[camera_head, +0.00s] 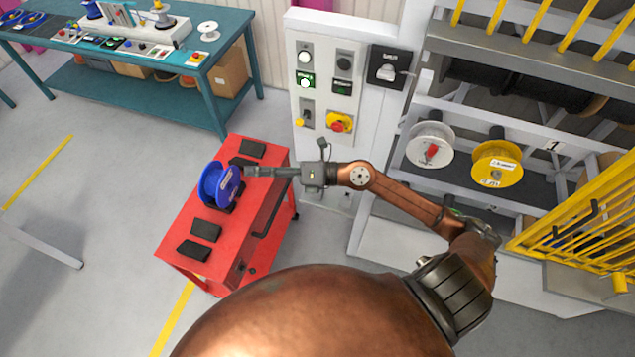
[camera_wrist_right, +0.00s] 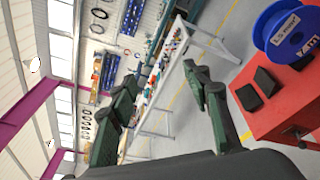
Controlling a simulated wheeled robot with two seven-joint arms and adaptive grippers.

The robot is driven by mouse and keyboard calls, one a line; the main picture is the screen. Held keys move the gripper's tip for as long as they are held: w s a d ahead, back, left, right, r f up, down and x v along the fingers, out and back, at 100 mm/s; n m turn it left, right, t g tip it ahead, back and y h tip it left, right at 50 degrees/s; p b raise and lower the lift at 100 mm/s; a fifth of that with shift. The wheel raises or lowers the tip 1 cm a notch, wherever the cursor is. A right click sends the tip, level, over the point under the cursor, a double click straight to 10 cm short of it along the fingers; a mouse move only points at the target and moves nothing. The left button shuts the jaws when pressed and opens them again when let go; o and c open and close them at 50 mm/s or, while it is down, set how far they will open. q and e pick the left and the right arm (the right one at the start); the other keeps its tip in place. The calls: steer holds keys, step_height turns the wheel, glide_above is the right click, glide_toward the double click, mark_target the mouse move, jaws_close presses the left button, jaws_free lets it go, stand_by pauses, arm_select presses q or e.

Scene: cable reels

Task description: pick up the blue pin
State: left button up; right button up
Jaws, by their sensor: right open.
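The blue reel (camera_head: 213,186) stands upright on the red cart, with a white label on its face. It also shows at the right edge of the right wrist view (camera_wrist_right: 272,30), cut off by the frame. I cannot make out a separate blue pin; at the reel's hub it is too small or hidden. My right gripper (camera_head: 250,171) points left, just right of the reel in the head view. In the wrist view its two dark green fingers (camera_wrist_right: 162,80) are spread, with nothing between them, and the reel lies to their right. My left gripper is not in view.
The red cart (camera_head: 180,246) carries several flat black pads (camera_head: 205,230). A rack on the right holds a white reel (camera_head: 430,145) with a red centre and a yellow reel (camera_head: 497,163). A control panel (camera_head: 325,90) stands behind my arm. A teal workbench (camera_head: 150,95) stands back left.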

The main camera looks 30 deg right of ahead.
steer(key=d+f+n+g+h, duration=0.2)
steer(key=d+f+h, duration=0.1)
steer(key=d+f, duration=0.3)
steer(key=d+f+n+g+h, duration=0.2)
steer(key=d+f+h, duration=0.2)
steer(key=d+f, duration=0.2)
steer(key=d+f+n+g+h, duration=0.1)
steer(key=d+f+g+h, duration=0.1)
steer(key=d+f+h, duration=0.2)
steer(key=shift+w+d+f+n+p, duration=0.2)
steer(key=shift+d+f, duration=0.3)
steer(key=shift+d, duration=0.3)
steer(key=shift+w+d+f+n+p, duration=0.2)
steer(key=shift+d+f, duration=0.3)
steer(key=shift+d, duration=0.25)
steer(key=p+x, duration=0.1)
steer(key=x, duration=0.3)
steer(key=shift+d+f+p, duration=0.2)
steer(key=shift+d+p, duration=0.15)
steer(key=shift+p, duration=0.05)
steer(key=shift+w+a+f, duration=0.1)
steer(key=shift+w+f, duration=0.15)
steer(key=shift+f, duration=0.4)
steer(key=shift+c, duration=0.3)
jaws_close()
